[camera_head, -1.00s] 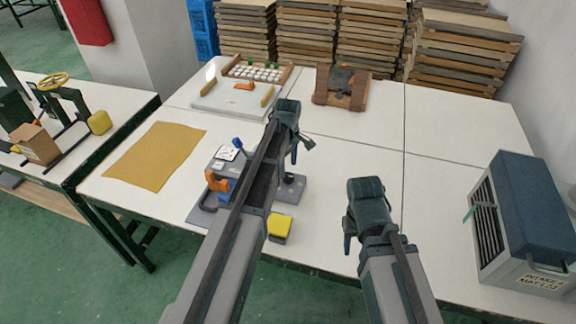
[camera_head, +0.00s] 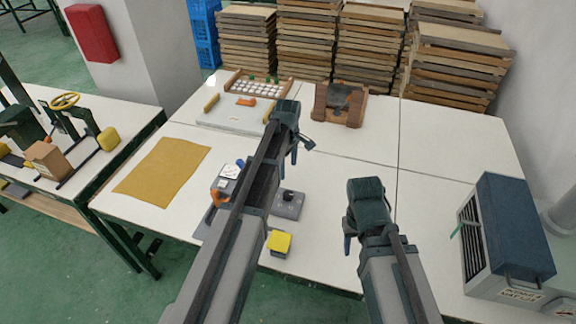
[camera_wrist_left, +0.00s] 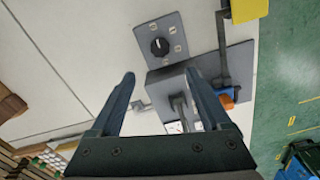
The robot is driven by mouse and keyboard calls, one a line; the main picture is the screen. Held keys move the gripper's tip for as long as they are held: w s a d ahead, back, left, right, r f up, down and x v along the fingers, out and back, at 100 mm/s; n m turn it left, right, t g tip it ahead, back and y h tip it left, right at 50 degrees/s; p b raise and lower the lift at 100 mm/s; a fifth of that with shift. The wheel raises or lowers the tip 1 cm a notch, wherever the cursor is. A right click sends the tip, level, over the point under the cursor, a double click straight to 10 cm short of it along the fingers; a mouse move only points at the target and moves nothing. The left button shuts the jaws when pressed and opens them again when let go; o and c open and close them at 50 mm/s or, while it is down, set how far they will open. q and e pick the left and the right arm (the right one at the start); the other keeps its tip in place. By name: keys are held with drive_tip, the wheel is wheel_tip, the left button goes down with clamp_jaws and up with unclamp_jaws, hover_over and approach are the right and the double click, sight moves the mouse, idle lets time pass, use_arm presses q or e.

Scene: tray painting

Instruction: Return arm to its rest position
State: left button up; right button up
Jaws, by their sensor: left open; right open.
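My left gripper (camera_head: 301,146) reaches over the white table in the head view, above and beyond a small grey device. In the left wrist view the left gripper (camera_wrist_left: 160,95) has its two fingers apart with nothing held between them. The device's grey plate with a black knob (camera_wrist_left: 160,47) shows past the fingers. My right gripper (camera_head: 350,232) hangs over the table's front part, right of the left arm, with nothing seen in it. Its fingers are mostly hidden by its own body.
A yellow block (camera_head: 279,241) sits at the table's front edge. A tan sheet (camera_head: 163,172) lies left. A white tray (camera_head: 232,117) and a wooden stand (camera_head: 340,103) are at the back. A blue-topped grey box (camera_head: 512,232) stands right. The table's middle right is clear.

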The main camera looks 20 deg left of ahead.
use_arm(q)
drive_tip(key=s+d+m, duration=0.6)
drive_tip(key=s+m, duration=0.3)
drive_tip(key=s, duration=0.3)
drive_tip(key=s+d+m+y, duration=0.1)
drive_tip(key=s+d+m, duration=0.6)
drive_tip(key=s, duration=0.5)
drive_tip(key=m, duration=0.2)
drive_tip(key=shift+d+m, duration=0.2)
drive_tip(key=shift+m, duration=0.1)
drive_tip(key=shift+s, duration=0.1)
